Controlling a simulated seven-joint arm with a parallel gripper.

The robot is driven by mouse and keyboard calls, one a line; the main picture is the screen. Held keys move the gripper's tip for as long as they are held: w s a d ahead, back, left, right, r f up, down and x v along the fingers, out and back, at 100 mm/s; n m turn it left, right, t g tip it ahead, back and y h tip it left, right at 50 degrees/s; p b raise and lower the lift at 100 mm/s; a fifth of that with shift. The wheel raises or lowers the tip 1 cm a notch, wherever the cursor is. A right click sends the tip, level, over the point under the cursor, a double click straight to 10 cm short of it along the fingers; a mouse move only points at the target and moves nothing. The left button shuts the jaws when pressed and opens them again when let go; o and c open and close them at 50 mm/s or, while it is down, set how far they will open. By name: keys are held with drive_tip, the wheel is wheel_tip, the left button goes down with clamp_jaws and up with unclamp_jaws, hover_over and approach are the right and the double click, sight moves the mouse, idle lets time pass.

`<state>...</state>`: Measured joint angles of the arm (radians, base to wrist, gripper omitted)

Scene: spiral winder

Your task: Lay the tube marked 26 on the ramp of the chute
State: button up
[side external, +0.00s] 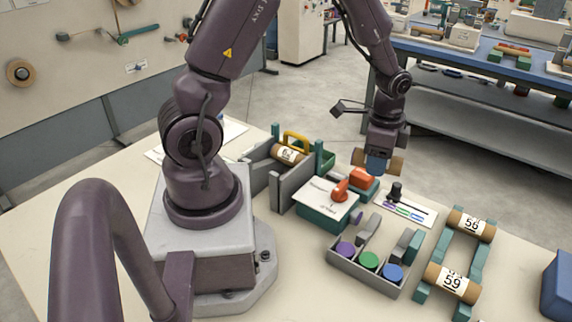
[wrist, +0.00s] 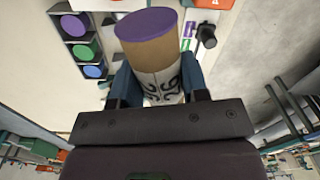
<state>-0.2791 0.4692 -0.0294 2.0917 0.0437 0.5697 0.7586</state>
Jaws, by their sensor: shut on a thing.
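My gripper (side external: 378,168) is shut on a brown cardboard tube (side external: 396,163) and holds it above the far side of the table. In the wrist view the tube (wrist: 155,55) sits between my blue fingers, with a purple end and a black curly pattern on a white band. A grey-walled holder with teal parts (side external: 272,178), which may be the chute, stands left of my gripper.
Tubes marked 56 (side external: 471,226) and 59 (side external: 452,283) lie on a teal rack (side external: 474,262). A grey tray (side external: 346,267) holds purple, green and blue discs. A teal box (side external: 325,220) with a red lever (side external: 341,190) and a black knob (side external: 395,192) stand near my gripper.

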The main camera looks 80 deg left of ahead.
drive_tip(key=s+a+r+n, duration=0.2)
drive_tip(key=s+a+r, duration=0.1)
drive_tip(key=s+a, duration=0.7)
drive_tip(key=m, duration=0.4)
approach(279, 155)
drive_tip(key=d+r, duration=0.1)
drive_tip(key=d, duration=0.2)
drive_tip(key=shift+m, duration=0.4)
drive_tip(key=shift+s+f, duration=0.15)
drive_tip(key=shift+f, duration=3.65)
drive_tip(key=shift+f, duration=0.6)
drive_tip(key=o, duration=0.7)
drive_tip(key=shift+c, duration=0.2)
drive_tip(key=shift+o, duration=0.2)
